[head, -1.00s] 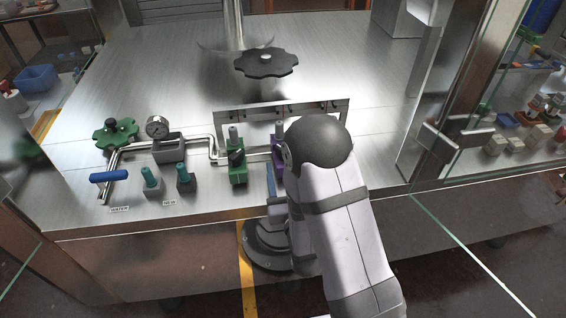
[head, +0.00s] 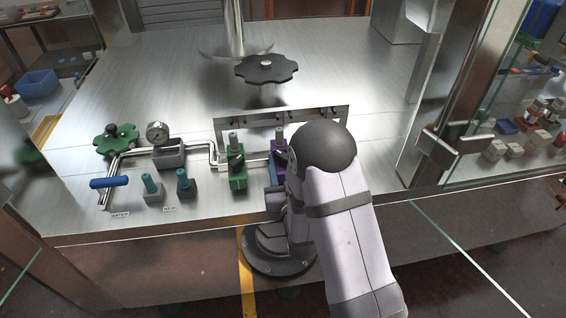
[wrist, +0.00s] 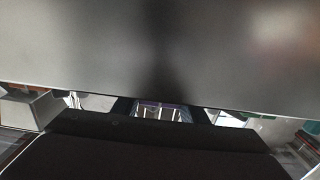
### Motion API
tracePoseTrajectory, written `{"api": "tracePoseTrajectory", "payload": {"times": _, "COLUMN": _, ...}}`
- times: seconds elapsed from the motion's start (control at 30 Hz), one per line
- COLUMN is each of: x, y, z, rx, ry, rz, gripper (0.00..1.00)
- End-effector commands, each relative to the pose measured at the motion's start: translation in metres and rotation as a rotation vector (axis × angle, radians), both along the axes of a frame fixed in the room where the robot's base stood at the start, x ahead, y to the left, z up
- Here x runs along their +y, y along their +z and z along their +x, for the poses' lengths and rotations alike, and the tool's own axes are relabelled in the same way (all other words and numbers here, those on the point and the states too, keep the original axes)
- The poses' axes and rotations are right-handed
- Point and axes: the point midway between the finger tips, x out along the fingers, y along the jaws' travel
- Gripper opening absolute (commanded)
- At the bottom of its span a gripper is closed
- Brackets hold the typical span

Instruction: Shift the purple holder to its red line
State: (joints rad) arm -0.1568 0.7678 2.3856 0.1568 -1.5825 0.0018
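The purple holder (head: 277,160) stands on the steel bench beside the pipe's right end, with a grey stem on top. My arm hides its right side in the head view. A small purple patch (wrist: 149,103) low in the middle of the wrist view may be part of it. A green holder (head: 238,175) stands to its left. My gripper is hidden behind my arm in the head view. The wrist view is mostly filled by a near grey surface and dark parts, so its opening and contact cannot be read. I cannot make out a red line.
A bent pipe with a gauge (head: 157,134), a green handwheel (head: 115,139) and a blue handle (head: 108,182) lie left. Two grey blocks with teal pegs (head: 152,188) stand in front. A low metal plate (head: 335,118) rises behind the holders. The bench behind is mostly clear.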

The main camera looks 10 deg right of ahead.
Motion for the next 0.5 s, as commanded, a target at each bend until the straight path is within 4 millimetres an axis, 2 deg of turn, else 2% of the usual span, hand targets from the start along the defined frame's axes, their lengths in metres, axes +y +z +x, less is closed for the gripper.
{"api": "tracePoseTrajectory", "payload": {"times": 0.03, "x": 0.000, "y": 0.000, "z": 0.000, "rx": 0.000, "ry": 0.000, "rz": 0.000, "gripper": 0.12}}
{"api": "tracePoseTrajectory", "payload": {"times": 0.1, "x": 0.000, "y": 0.000, "z": 0.000, "rx": 0.000, "ry": 0.000, "rz": 0.000, "gripper": 0.00}}
{"api": "tracePoseTrajectory", "payload": {"times": 0.5, "x": -0.022, "y": -0.001, "z": 0.000, "rx": 0.001, "ry": -0.001, "rz": 0.000, "gripper": 0.00}}
